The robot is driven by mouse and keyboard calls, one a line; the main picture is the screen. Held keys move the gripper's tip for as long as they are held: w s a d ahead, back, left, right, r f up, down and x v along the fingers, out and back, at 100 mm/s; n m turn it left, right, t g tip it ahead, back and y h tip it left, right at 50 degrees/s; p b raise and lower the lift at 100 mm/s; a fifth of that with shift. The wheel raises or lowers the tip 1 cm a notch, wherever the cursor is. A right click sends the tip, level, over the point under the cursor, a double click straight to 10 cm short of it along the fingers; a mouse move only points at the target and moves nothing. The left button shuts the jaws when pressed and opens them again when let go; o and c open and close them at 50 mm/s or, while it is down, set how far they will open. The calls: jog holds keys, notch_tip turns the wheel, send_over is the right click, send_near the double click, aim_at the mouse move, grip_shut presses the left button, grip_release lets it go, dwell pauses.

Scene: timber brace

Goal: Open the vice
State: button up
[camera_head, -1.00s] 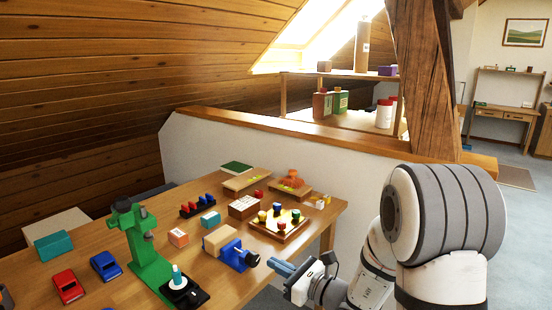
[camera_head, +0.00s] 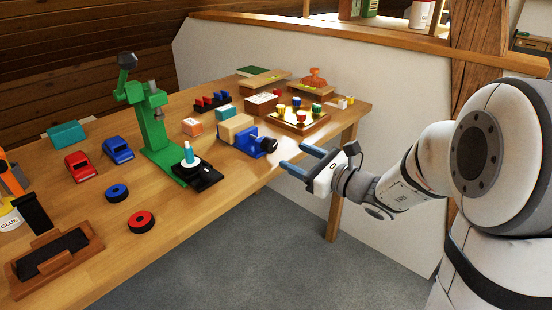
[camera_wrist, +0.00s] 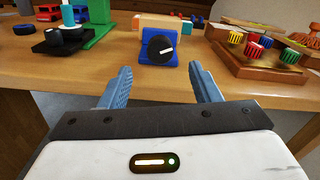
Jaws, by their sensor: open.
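The blue vice (camera_head: 254,142) stands at the table's front edge, with a pale wooden block (camera_head: 235,128) at its jaws on the far side. In the wrist view the vice (camera_wrist: 159,62) faces me, with its dark round knob (camera_wrist: 161,49) bearing a white mark. The wood block (camera_wrist: 178,22) shows behind it. My gripper (camera_head: 297,160) is open and empty, to the right of the vice and apart from it. In the wrist view its two blue fingers (camera_wrist: 163,86) point toward the vice, one to each side below it. How far the vice jaws are apart is hard to see.
Toy cars, wheels and a brown tray (camera_head: 82,267) lie on the table's left. The space before the table's front edge is clear.

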aim_at(273, 146)
jog(key=b+x, duration=0.1)
jog(key=x, duration=0.6)
jog(key=shift+w+a+b, duration=0.15)
jog(key=shift+a+b, duration=0.1)
jog(key=shift+b, duration=0.05)
jog(key=shift+c, duration=0.4)
jog(key=c, duration=0.9)
